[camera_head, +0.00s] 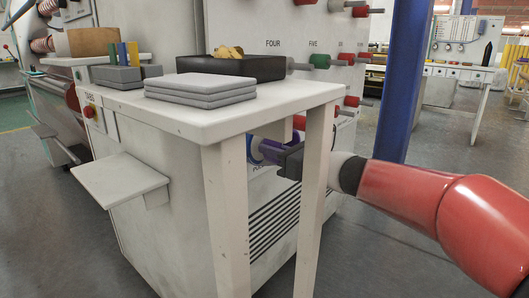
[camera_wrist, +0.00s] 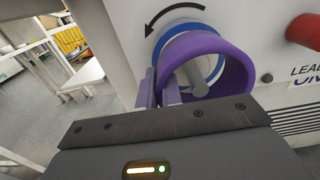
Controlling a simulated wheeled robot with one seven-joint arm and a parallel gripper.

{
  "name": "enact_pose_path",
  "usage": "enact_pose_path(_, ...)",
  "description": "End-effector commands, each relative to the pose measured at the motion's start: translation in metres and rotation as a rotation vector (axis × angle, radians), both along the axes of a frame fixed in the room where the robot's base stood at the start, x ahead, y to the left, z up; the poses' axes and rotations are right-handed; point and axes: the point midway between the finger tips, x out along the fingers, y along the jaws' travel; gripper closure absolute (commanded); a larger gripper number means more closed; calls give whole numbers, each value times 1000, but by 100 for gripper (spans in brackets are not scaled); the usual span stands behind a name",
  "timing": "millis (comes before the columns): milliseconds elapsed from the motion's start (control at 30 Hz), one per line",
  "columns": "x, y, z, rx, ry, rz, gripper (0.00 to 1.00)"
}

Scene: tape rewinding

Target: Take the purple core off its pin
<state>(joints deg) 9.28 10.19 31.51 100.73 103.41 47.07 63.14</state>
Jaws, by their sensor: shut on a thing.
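The purple core (camera_wrist: 232,65) is a short, hollow tube. In the wrist view it sits around a grey pin (camera_wrist: 192,78) in front of a blue and white disc (camera_wrist: 177,34) on the machine's face. My gripper (camera_wrist: 172,95) is shut on the left side of the core's wall. In the head view the core (camera_head: 270,151) shows under the white table, partly hidden by my gripper (camera_head: 284,158) and a table leg. How far along the pin the core sits cannot be told.
The white table (camera_head: 210,125) stands over my gripper, with its legs (camera_head: 315,190) close to my arm. A red knob (camera_wrist: 304,31) sits right of the core. Other pins with red ends (camera_head: 351,101) project above. Grey slabs (camera_head: 200,89) and a black tray (camera_head: 232,67) lie on the table.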

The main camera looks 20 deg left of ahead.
Motion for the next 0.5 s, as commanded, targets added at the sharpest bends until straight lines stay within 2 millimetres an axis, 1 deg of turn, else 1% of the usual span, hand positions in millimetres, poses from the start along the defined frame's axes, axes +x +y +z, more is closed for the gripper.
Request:
enact_pose_path(33,-4,-13,1,-2,-2,-6,100)
enact_pose_path(67,-8,-20,1,-2,-2,-5,100)
enact_pose_path(300,-34,-84,1,-2,-1,-5,100)
enact_pose_path(400,-44,-107,1,0,-1,-5,100)
enact_pose_path(500,-51,-123,0,0,-1,-2,100)
